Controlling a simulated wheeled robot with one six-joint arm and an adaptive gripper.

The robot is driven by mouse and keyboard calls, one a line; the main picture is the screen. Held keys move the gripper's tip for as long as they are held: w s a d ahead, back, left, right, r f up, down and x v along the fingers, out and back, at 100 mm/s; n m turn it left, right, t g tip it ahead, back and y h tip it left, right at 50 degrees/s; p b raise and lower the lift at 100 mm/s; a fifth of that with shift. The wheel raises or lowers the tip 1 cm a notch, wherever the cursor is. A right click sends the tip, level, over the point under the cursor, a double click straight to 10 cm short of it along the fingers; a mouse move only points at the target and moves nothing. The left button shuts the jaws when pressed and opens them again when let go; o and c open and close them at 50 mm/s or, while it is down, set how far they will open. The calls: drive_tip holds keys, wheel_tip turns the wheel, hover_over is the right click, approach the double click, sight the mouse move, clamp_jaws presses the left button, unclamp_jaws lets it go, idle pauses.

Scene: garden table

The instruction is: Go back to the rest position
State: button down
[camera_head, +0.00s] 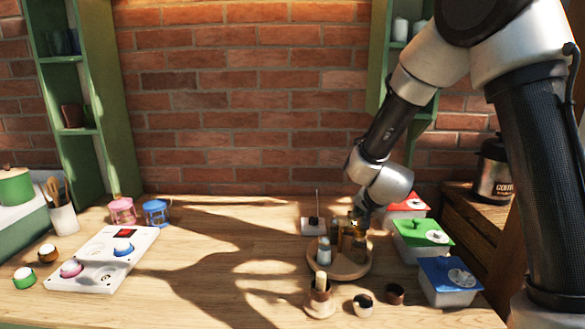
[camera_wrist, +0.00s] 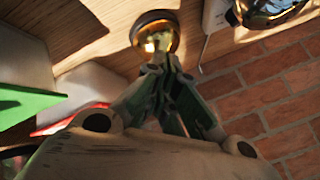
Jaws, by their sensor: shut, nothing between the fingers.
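My gripper (camera_head: 356,218) is at the end of the bent arm, low above the back right of a round wooden tray (camera_head: 353,271). In the wrist view its fingers (camera_wrist: 163,50) are together and empty. A round, dark-rimmed object with a golden inside (camera_wrist: 154,25) lies just beyond the fingertips; I cannot tell whether they touch it. Several small bottles and shakers, one with a grey top (camera_head: 323,252), stand on the tray, partly hidden by the gripper.
Containers with red (camera_head: 406,205), green (camera_head: 422,232) and blue (camera_head: 449,273) lids stand right of the tray. A white panel (camera_head: 105,262) with coloured knobs lies left. The table's middle left is clear; a brick wall closes the back.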

drive_tip(key=s+d+r+n+g+y, duration=0.2)
drive_tip(key=s+d+r+n, duration=0.3)
drive_tip(key=s+r, duration=0.75)
drive_tip(key=s+d+r+n+g+h, duration=0.1)
drive_tip(key=s+d, duration=0.4)
drive_tip(key=s, duration=0.6)
drive_tip(key=s+d+r+n+g+h, duration=0.1)
drive_tip(key=s+d+r+h, duration=0.1)
drive_tip(key=s+d, duration=0.4)
drive_tip(key=s+r, duration=0.1)
drive_tip(key=s, duration=0.4)
drive_tip(key=shift+s+d+r+n+g, duration=0.2)
drive_tip(key=shift+s+r+n+g, duration=0.1)
drive_tip(key=shift+r+n, duration=0.1)
